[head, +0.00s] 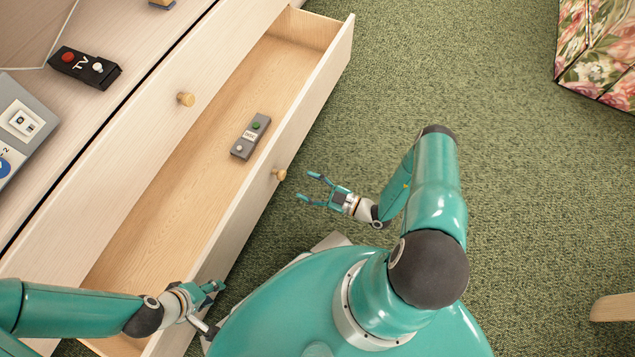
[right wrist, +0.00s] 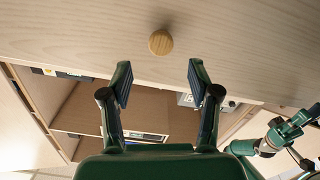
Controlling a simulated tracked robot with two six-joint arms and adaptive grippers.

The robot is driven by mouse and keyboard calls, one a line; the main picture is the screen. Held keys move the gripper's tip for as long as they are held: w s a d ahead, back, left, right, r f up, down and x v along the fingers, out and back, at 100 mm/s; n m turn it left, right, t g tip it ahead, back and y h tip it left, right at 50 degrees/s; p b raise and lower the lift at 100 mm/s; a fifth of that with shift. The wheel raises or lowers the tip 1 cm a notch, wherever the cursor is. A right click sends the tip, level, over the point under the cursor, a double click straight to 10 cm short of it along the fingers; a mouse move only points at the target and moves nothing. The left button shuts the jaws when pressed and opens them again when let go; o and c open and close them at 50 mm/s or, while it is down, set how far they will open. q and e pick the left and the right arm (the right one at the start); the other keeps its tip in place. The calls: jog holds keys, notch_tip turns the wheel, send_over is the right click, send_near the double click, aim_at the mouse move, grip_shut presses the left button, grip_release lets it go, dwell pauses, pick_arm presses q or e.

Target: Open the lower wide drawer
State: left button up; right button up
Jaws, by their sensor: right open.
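The lower wide drawer (head: 150,225) stands pulled out from the pale wood cabinet in the head view, its inside in plain sight. Its round wooden knob (head: 280,174) is on the front panel; a knob (right wrist: 160,42) also shows in the right wrist view. My right gripper (head: 304,186) is open and empty, just off the drawer front near this knob. In the right wrist view its fingers (right wrist: 159,66) are spread, with the knob beyond them, apart from both. My left gripper (head: 212,289) is by the near end of the drawer front; its jaw gap is unclear.
A grey remote (head: 250,136) with a green button lies in the drawer. The drawer above, with a knob (head: 185,98), is closed.

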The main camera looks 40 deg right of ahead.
jog(key=shift+v, duration=1.55)
